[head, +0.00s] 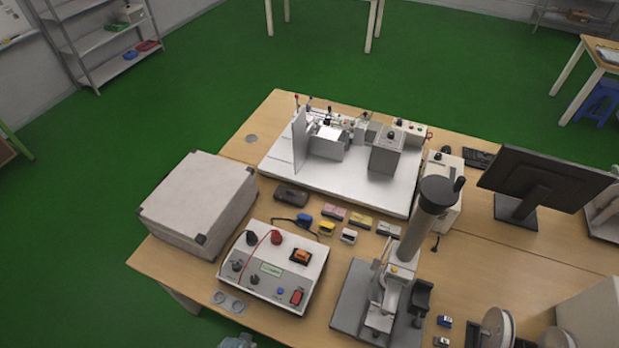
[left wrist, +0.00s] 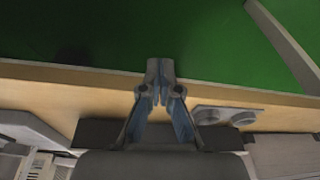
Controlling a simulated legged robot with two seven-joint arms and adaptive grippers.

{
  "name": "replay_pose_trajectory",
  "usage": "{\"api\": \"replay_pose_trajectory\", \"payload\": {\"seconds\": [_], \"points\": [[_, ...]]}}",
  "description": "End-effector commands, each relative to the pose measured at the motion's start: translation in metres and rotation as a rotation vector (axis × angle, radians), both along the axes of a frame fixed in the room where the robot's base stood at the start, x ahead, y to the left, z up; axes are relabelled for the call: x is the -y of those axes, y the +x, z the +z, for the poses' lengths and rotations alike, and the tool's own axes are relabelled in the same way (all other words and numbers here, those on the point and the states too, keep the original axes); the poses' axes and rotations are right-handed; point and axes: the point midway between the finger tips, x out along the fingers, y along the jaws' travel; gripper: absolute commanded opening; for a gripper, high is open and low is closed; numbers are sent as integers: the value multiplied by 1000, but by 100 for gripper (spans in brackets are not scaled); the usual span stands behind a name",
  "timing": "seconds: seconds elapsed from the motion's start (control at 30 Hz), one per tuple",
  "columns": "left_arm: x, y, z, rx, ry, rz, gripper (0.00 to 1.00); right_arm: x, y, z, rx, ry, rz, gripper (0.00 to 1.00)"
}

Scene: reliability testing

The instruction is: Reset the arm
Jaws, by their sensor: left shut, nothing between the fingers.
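My left gripper (left wrist: 160,72) is shut and empty in the left wrist view. Its fingertips meet over the strip of wooden table edge, with green floor beyond. In the head view only a small grey piece, which looks like the left gripper (head: 237,342), shows at the bottom edge, off the front of the table (head: 160,262). A round socket panel (left wrist: 225,115) sits beside the fingers in the wrist view; it also shows in the head view (head: 228,302). The gripper touches nothing that I can see. My right gripper is not in view.
A control box (head: 272,268) with red and black plugs stands near the table's front. A grey case (head: 198,202) is at the left, a microscope-like stand (head: 390,290) at the right. A white test rig (head: 345,165) and monitor (head: 540,180) stand farther back. Several small coloured blocks lie between.

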Motion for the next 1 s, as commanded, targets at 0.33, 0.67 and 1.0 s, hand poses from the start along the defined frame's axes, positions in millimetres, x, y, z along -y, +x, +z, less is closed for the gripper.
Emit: {"api": "replay_pose_trajectory", "payload": {"seconds": [0.33, 0.67, 1.0], "points": [[-14, -100, -242, -105, 12, -20, 0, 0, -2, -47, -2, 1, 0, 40], [-33, -200, -322, -153, 20, -33, 0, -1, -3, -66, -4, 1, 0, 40], [-35, -207, -323, -155, 20, -34, 0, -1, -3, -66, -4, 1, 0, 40]]}}
